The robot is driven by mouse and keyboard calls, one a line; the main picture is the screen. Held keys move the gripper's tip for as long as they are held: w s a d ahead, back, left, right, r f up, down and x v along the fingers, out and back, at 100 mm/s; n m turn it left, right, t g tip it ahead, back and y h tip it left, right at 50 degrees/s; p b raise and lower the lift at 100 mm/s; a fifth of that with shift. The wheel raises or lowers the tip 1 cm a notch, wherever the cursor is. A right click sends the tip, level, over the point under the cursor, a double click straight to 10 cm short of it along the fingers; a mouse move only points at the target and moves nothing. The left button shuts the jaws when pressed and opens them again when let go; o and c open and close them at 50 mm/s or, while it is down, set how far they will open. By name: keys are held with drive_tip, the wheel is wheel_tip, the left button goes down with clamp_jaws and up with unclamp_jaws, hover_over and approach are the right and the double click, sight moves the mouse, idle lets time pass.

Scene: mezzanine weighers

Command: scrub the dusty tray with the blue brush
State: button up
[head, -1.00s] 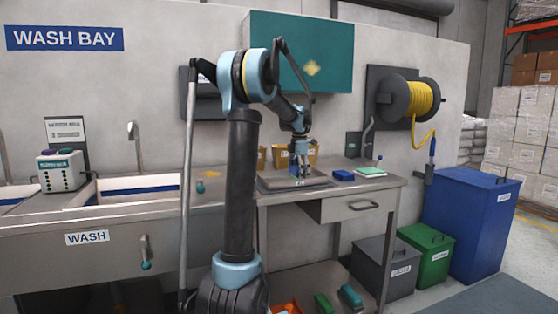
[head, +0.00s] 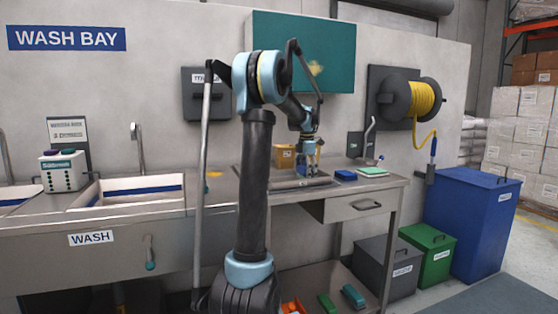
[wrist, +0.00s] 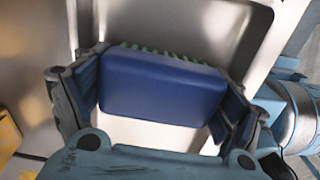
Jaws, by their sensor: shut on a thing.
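My gripper (head: 312,173) is low over the metal tray (head: 272,186) on the counter, towards its right side. In the wrist view my gripper (wrist: 160,92) is shut on the blue brush (wrist: 160,88), with one finger at each end of its block. Green bristles show along the brush's far edge. The tray's raised rim (wrist: 262,30) shows in the wrist view, with bright glare on the metal. Whether the bristles touch the tray is hidden, and dust cannot be made out.
A tan container (head: 284,157) stands behind the tray. A blue block (head: 345,174) and a green-and-white pad (head: 371,172) lie to its right. The sink (head: 140,190) is at left. A teal board (head: 300,75) hangs above, and a drawer (head: 352,206) is below the counter.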

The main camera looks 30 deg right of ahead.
drive_tip(key=shift+w+a, duration=0.2)
drive_tip(key=shift+a, duration=1.95)
drive_tip(key=shift+w+a, duration=0.25)
drive_tip(key=shift+a, duration=1.9)
drive_tip(key=shift+w+a, duration=0.2)
drive_tip(key=shift+a, duration=1.95)
wheel_tip(320, 180, up, 3)
drive_tip(key=shift+f, duration=0.15)
wheel_tip(320, 180, up, 6)
drive_tip(key=shift+d+f, duration=0.1)
drive_tip(key=shift+f, duration=0.05)
